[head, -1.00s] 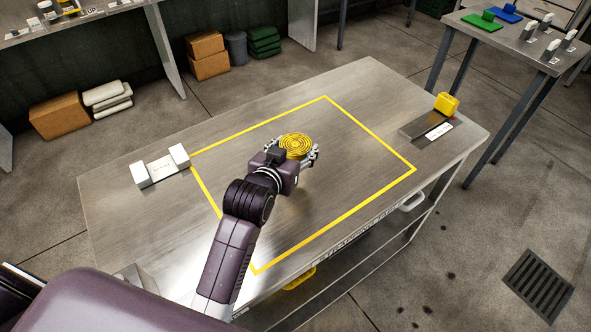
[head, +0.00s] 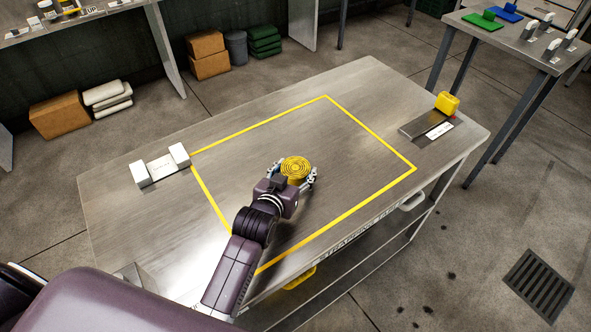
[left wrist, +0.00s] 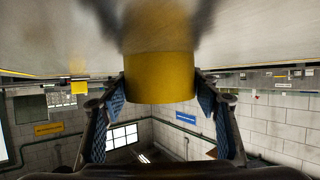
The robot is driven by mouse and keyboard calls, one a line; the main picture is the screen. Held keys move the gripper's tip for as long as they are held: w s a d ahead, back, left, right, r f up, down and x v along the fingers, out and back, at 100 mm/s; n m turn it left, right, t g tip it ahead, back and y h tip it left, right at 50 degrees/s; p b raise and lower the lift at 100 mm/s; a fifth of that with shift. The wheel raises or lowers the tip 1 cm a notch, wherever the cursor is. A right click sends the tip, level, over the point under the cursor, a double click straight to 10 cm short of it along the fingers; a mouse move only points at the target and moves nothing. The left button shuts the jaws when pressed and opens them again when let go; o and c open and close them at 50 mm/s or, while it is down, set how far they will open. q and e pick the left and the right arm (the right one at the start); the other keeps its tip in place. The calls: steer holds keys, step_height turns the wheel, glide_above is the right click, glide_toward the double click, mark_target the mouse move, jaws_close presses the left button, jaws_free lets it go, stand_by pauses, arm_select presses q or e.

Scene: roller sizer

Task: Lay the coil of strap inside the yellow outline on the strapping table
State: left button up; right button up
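The coil of strap (head: 296,167) is a round yellow roll with ring marks on its flat top. In the left wrist view the coil (left wrist: 160,78) sits between the fingertips of my left gripper (head: 295,177), which touch its sides. My gripper is shut on it. The coil is over the area inside the yellow outline (head: 379,138) on the strapping table (head: 130,205). It is low, close to the steel top; I cannot tell whether it touches. My arm hides part of the outline's left and near sides. My right gripper is not in view.
A white block-ended holder (head: 160,168) stands left of the outline. A dark plate with a label (head: 438,131) and a yellow item (head: 447,103) are at the right end. The tabletop inside the outline is otherwise clear.

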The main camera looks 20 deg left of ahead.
arm_select(q)
steer(key=o, duration=0.4)
steer(key=shift+s, duration=0.1)
steer(key=v, duration=1.2)
steer(key=shift+r, duration=0.1)
